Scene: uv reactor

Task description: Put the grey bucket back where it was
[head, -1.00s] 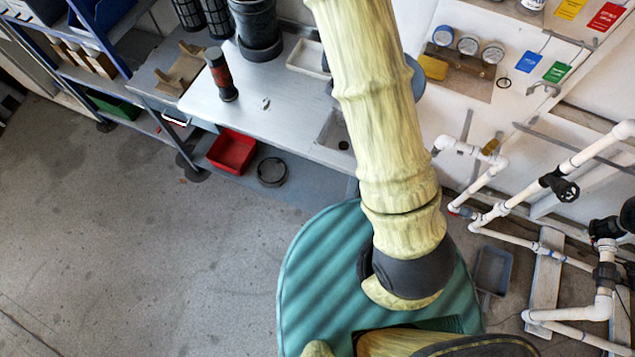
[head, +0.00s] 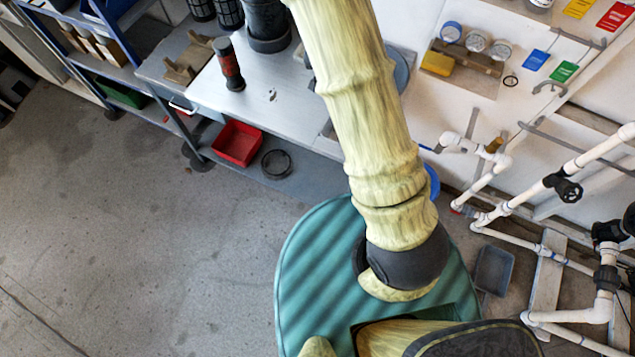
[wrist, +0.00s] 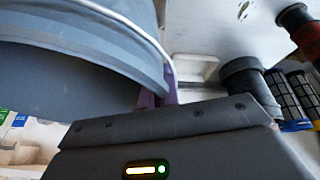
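A large grey-blue rounded body with a pale rim, which I take for the grey bucket (wrist: 70,65), fills the upper left of the wrist view, very close to the camera. My gripper (wrist: 158,98) shows a purple finger at the bucket's rim and appears shut on it; the other fingertip is mostly hidden. In the head view, only a grey-blue curved edge of the bucket (head: 402,72) shows beside my arm, over the bench. My arm hides the gripper and most of the bucket there.
The white bench (head: 290,115) bears a black-and-red cylinder (head: 229,64) and a dark pot (head: 266,25). A red bin (head: 237,143) and black ring (head: 276,163) lie below. White pipes (head: 520,190) stand at right near a grey tray (head: 494,270). Floor at left is open.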

